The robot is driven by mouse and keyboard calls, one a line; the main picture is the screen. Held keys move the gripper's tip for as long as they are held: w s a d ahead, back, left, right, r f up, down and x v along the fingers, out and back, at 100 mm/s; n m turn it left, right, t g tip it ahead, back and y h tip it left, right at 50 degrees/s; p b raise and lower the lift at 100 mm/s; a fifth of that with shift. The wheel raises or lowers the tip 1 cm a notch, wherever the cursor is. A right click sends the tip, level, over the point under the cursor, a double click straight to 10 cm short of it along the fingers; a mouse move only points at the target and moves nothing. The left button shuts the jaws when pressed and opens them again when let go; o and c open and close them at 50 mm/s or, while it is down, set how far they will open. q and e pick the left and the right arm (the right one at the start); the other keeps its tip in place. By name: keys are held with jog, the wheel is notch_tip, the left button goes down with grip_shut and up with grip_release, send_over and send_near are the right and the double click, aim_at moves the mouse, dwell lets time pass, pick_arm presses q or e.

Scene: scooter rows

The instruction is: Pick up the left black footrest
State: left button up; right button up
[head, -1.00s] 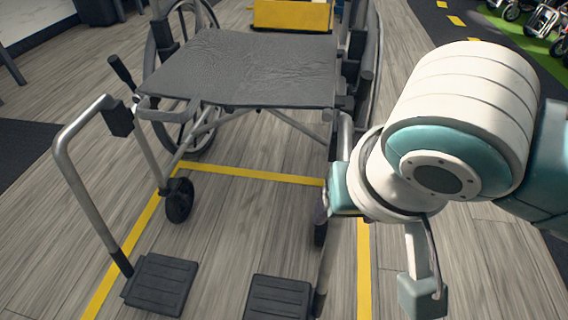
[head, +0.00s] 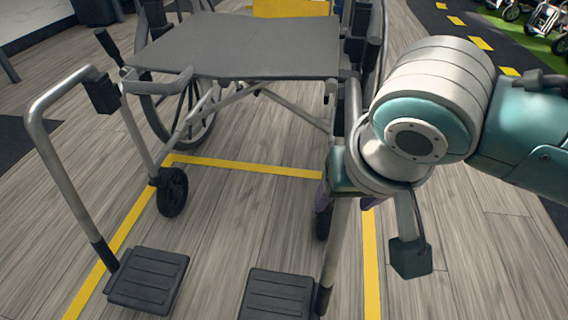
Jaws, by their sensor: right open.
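A wheelchair with a grey seat (head: 240,47) faces me. Two ribbed black footrests hang at its front on grey tubes. One footrest (head: 148,280) is at the lower left, below a bent tube (head: 75,180). The other footrest (head: 277,295) is at the bottom middle, partly cut off by the frame, beside an upright tube (head: 334,255). My right gripper (head: 346,198) is open, pointing down at the upper part of that tube. Purple fingertips show on both sides of the tube; whether they touch it is hidden by my wrist. My left gripper is out of view.
Yellow floor lines (head: 242,167) run around the chair. A small front caster (head: 172,191) stands behind the left footrest. A yellow object (head: 290,8) is behind the seat. More wheelchairs (head: 547,20) stand at the top right. The wooden floor at right is clear.

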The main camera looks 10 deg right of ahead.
grip_shut()
dwell(0.3)
jog(key=shift+r, duration=0.1)
dwell(0.9)
